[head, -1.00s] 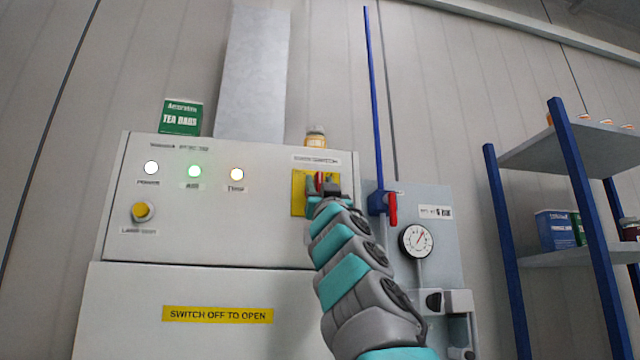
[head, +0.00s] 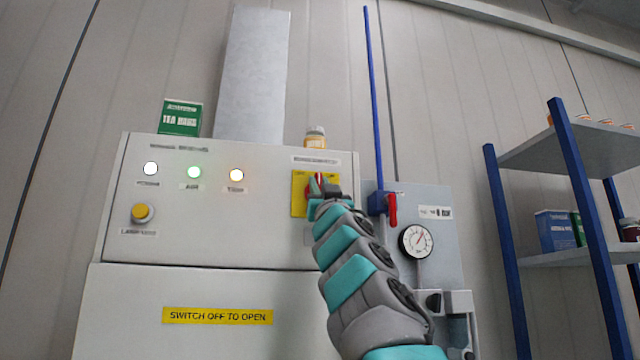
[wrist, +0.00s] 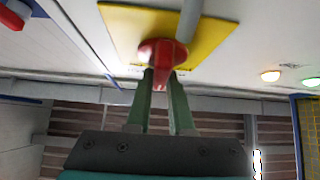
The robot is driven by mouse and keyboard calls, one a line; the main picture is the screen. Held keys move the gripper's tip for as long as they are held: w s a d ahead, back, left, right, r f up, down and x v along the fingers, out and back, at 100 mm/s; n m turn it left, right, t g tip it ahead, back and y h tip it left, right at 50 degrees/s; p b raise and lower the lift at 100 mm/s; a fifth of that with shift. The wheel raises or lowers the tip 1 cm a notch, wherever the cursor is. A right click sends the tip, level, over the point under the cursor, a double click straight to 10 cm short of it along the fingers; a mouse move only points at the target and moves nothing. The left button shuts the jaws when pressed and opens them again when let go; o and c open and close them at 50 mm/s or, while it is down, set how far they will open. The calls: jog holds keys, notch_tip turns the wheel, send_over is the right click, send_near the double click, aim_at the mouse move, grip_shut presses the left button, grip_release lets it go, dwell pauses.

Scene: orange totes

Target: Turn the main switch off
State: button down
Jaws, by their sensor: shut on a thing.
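The main switch (wrist: 163,52) is a red rotary knob on a yellow plate (head: 299,203) at the right of the white control panel. In the wrist view the yellow plate (wrist: 215,40) is at the top, with the knob in front of it. My gripper (wrist: 163,82) is shut on the red knob's grip, one green finger on each side. In the head view my gripper (head: 324,188) covers most of the knob, so its exact angle is hard to read there.
White, green and orange lamps (head: 194,172) are lit on the panel. A yellow push button (head: 141,211) sits below them. To the right are a blue pipe with a red valve handle (head: 392,209), a gauge (head: 416,241) and a blue shelf rack (head: 572,155).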

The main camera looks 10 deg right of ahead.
jog(key=n+y, duration=0.1)
jog(key=n+y+p, duration=0.2)
jog(key=n, duration=0.1)
jog(key=shift+r+g+y, duration=0.3)
jog(key=n+g+y+p, duration=0.1)
jog(key=n+y+p, duration=0.3)
jog(key=shift+a+n+g, duration=0.1)
jog(key=shift+n+g, duration=0.2)
jog(key=shift+g, duration=0.1)
jog(key=shift+f+n+g+y+p, duration=0.2)
jog(key=shift+n+g+y, duration=0.4)
jog(key=shift+n+y, duration=0.45)
jog(key=shift+f+n+g+y+p, duration=0.1)
jog(key=shift+n+g+y+p, duration=0.2)
jog(key=shift+n+g+y, duration=0.7)
jog(key=shift+a+r+n+g+y, duration=0.1)
jog(key=shift+n+g+y, duration=0.5)
jog(key=shift+n, duration=0.8)
jog(key=shift+a+n+g+y, duration=0.1)
jog(key=shift+n+g+y, duration=0.25)
jog(key=shift+n+g, duration=0.75)
jog(key=shift+f+n, duration=0.25)
jog(key=shift+n, duration=0.4)
jog(key=c, duration=0.8)
grip_release()
jog(key=b+v, duration=0.3)
jog(key=v, duration=0.4)
jog(key=shift+s+d+f, duration=0.15)
jog(key=shift+s+d, duration=0.05)
jog(key=shift+s, duration=0.1)
